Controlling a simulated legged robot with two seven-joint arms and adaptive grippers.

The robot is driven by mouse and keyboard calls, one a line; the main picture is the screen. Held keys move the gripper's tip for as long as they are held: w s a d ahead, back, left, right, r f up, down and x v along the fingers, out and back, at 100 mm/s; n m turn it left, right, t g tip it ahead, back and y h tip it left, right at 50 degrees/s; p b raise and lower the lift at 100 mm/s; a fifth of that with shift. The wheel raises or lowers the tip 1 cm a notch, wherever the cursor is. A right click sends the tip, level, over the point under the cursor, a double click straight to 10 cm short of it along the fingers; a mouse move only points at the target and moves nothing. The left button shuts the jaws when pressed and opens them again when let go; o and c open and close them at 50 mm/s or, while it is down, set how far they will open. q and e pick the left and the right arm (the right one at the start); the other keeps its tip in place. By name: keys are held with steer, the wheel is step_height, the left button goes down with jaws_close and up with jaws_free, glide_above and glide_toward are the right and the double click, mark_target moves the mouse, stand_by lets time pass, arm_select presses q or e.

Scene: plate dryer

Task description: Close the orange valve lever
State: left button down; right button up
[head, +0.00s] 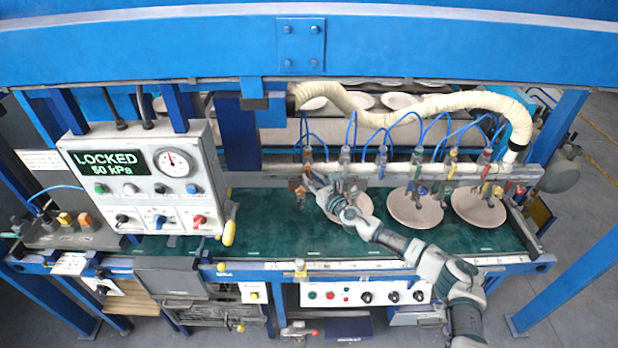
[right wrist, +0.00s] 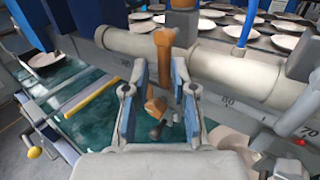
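The orange valve (head: 306,168) is the leftmost of the row of valves on the cream pipe in the head view. In the right wrist view its upright orange part (right wrist: 163,50) stands in front of the pipe, with a smaller orange piece (right wrist: 155,106) and a dark nozzle below. My right gripper (head: 316,185) is at this valve, reaching in from the lower right. In the right wrist view the blue-padded fingers of my right gripper (right wrist: 160,72) are apart, one on each side of the orange parts. I cannot tell whether they touch. My left gripper is not in view.
The control box (head: 145,180) at left reads LOCKED, 50 kPa. Pink plates (head: 415,210) hang or lie under the other valves, above the green belt (head: 270,235). The cream pipe (right wrist: 215,70) and ribbed hose (head: 440,104) run behind my right gripper.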

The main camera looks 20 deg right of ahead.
steer(key=shift+w+d+f, duration=0.1)
steer(key=shift+w+d, duration=0.3)
steer(key=shift+w, duration=0.2)
steer(key=shift+a, duration=0.2)
jaws_close()
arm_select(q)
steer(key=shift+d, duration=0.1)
arm_select(e)
steer(key=shift+a, duration=0.15)
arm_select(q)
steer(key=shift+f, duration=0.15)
